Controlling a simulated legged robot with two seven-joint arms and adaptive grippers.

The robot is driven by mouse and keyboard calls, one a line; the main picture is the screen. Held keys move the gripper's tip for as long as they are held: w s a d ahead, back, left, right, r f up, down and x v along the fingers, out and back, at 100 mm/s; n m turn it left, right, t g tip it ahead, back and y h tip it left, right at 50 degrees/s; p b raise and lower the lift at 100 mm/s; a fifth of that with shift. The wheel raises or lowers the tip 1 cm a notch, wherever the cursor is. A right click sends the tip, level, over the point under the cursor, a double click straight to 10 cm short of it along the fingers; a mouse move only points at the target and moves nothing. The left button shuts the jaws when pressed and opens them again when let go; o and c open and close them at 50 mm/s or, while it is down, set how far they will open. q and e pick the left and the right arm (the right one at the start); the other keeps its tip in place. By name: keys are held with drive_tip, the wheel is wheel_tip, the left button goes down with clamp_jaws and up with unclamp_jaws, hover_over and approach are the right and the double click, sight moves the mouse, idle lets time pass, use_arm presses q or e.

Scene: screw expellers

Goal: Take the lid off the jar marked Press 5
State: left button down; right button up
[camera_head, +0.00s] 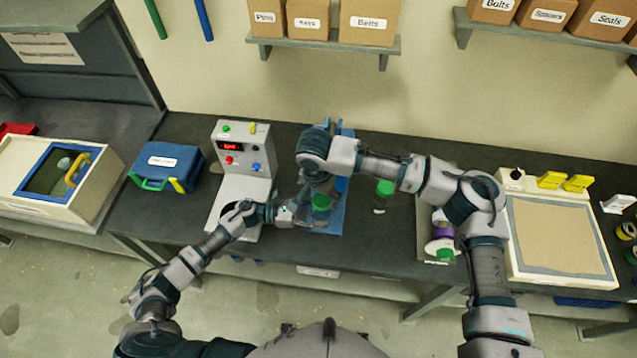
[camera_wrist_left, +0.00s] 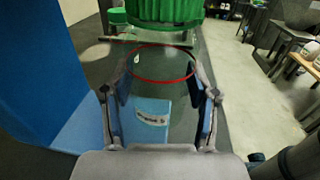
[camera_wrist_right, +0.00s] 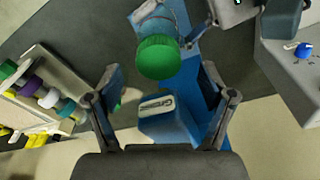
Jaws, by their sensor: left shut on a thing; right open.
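A clear jar with a green lid (camera_head: 322,201) stands at a blue stand (camera_head: 335,215) on the bench. My left gripper (camera_head: 303,210) is shut on its glass body. In the left wrist view the green lid (camera_wrist_left: 168,12) sits on top, above the fingers, and a red ring (camera_wrist_left: 160,80) goes round the glass. My right gripper (camera_wrist_right: 162,72) is open above the jar; in the right wrist view the lid (camera_wrist_right: 158,57) lies beyond its fingertips, apart from them.
A second green-lidded jar (camera_head: 384,190) stands to the right. A grey control box (camera_head: 240,150) with a red display is at left, beside a blue case (camera_head: 167,165). A rack of coloured items (camera_head: 438,235) and a cream tray (camera_head: 560,240) are further right. Shelves hold labelled boxes.

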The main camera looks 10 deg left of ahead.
drive_tip(key=shift+w+f, duration=0.1)
drive_tip(key=shift+f, duration=0.95)
drive_tip(key=c, duration=1.4)
drive_tip(key=shift+n, duration=1.7)
drive_tip(key=o, duration=1.3)
drive_tip(key=shift+r, duration=0.15)
